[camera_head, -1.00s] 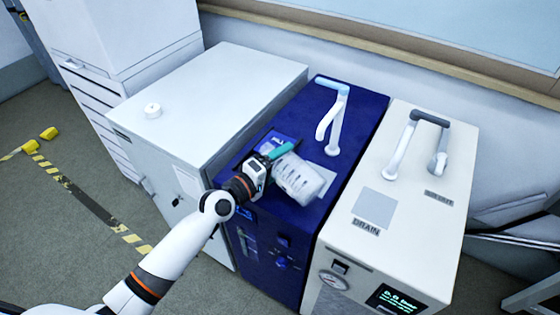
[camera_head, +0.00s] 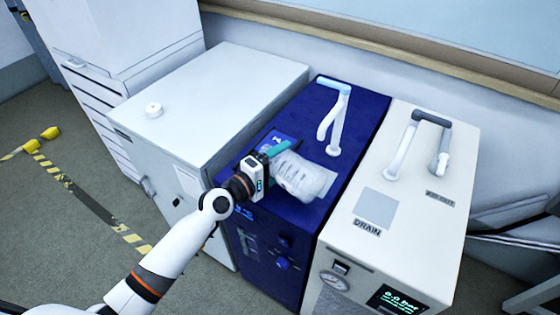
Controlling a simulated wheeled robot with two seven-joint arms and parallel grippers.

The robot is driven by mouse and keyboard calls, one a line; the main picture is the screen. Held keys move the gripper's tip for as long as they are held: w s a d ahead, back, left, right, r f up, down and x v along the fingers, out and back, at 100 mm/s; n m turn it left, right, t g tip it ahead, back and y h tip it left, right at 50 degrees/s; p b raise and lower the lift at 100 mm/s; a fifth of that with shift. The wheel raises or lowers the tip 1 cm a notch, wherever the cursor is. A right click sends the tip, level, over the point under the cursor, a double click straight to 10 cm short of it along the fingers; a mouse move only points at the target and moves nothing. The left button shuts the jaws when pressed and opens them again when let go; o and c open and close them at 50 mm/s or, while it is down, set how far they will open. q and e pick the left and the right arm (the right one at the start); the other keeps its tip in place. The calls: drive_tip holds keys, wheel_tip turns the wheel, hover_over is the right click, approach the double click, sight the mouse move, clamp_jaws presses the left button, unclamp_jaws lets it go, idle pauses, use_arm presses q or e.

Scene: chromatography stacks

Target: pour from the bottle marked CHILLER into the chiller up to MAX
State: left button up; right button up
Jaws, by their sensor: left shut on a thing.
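The blue chiller (camera_head: 300,225) stands in the middle, with a pale blue and white handle-shaped pipe (camera_head: 335,115) on its top. A translucent white bottle (camera_head: 303,177) is tilted over the chiller's top, lying nearly on its side. My left gripper (camera_head: 272,168) is shut on the bottle, with a teal finger showing above it. The bottle's marking cannot be read. Its mouth, the opening under it and the level mark cannot be made out. My right gripper is not in view.
A grey-white cabinet (camera_head: 225,85) with a round white knob stands to the left. A cream unit (camera_head: 410,240) marked DRAIN, with a handle-shaped pipe (camera_head: 430,120), stands close on the right. A wall is behind. Floor at left has yellow-black tape.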

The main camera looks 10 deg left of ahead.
use_arm(q)
drive_tip(key=shift+w+r+n, duration=0.1)
drive_tip(key=shift+n, duration=0.2)
idle(1.0)
idle(0.4)
drive_tip(key=m, duration=0.1)
drive_tip(key=r+m+p, duration=0.1)
drive_tip(key=shift+s+d+r+m, duration=0.1)
drive_tip(key=shift+s+d+m, duration=0.1)
drive_tip(key=shift+m, duration=0.1)
wheel_tip(320, 180, up, 3)
drive_tip(key=m+p, duration=0.2)
drive_tip(key=p, duration=0.1)
drive_tip(key=shift+s+d, duration=0.15)
drive_tip(key=shift+d+r+m+t, duration=0.1)
drive_tip(key=shift+m+t, duration=0.2)
drive_tip(key=shift+m, duration=0.2)
